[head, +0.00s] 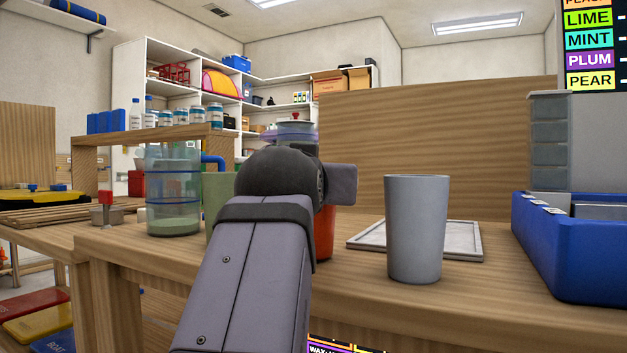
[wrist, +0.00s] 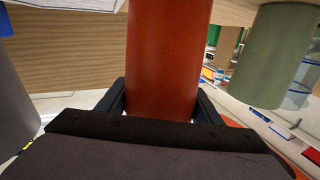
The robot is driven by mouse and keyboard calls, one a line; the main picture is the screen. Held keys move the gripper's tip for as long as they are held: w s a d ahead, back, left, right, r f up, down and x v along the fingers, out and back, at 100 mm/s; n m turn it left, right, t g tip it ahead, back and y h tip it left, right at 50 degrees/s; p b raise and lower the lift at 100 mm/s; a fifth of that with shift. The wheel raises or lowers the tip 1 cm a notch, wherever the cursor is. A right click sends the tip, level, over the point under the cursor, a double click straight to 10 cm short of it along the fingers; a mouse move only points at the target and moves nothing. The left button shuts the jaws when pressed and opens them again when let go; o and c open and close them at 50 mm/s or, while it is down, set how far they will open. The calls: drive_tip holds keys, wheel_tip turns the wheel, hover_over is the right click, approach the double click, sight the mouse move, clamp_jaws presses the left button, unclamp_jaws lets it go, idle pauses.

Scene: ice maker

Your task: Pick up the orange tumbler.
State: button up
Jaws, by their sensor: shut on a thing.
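The orange tumbler (wrist: 162,55) stands between the two dark fingers of my gripper (wrist: 160,100) in the wrist view, one finger on each side. My gripper is shut on it. In the head view only a strip of the orange tumbler (head: 324,232) shows to the right of my arm. The rest of it and the fingers are hidden behind my arm. Whether its base touches the table cannot be told.
A grey tumbler (head: 416,228) stands to the right, in front of a white tray (head: 465,245). A green tumbler (head: 216,195) and a clear pitcher (head: 172,205) stand to the left. A blue bin (head: 580,250) is at far right on the wooden table (head: 370,293).

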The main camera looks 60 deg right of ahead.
wheel_tip(320, 180, up, 27)
drive_tip(key=p, duration=2.1)
drive_tip(key=shift+r, duration=0.25)
